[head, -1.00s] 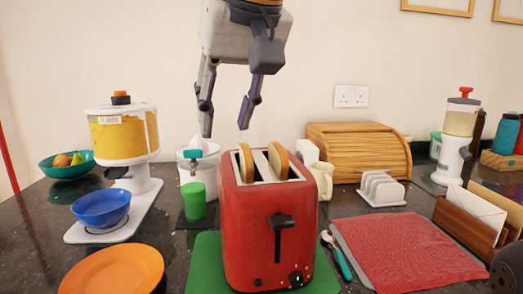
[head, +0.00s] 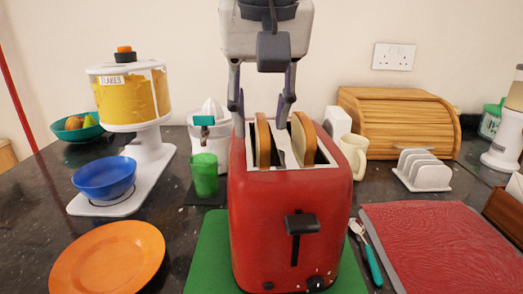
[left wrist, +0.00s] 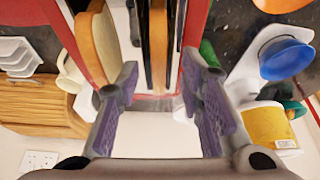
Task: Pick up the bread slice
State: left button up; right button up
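Two bread slices stand upright in the slots of the red toaster (head: 290,205). The left bread slice (head: 262,140) and the right bread slice (head: 303,140) stick up above its top in the head view. My left gripper (head: 261,118) points down over the back of the toaster, its fingers spread to both sides of the left slice. In the left wrist view, one slice (left wrist: 158,40) lies ahead between the open fingers (left wrist: 162,85), and the other slice (left wrist: 98,45) is outside them. I cannot tell whether the fingers touch any bread. My right gripper is not in view.
The toaster stands on a green mat (head: 207,250). A green cup (head: 204,175) and white juicer (head: 210,130) are at left; a cream mug (head: 355,155), bread box (head: 400,120) and toast rack (head: 422,170) at right. An orange plate (head: 108,258) lies front left.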

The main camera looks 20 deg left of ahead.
pick_arm(q)
grip_shut()
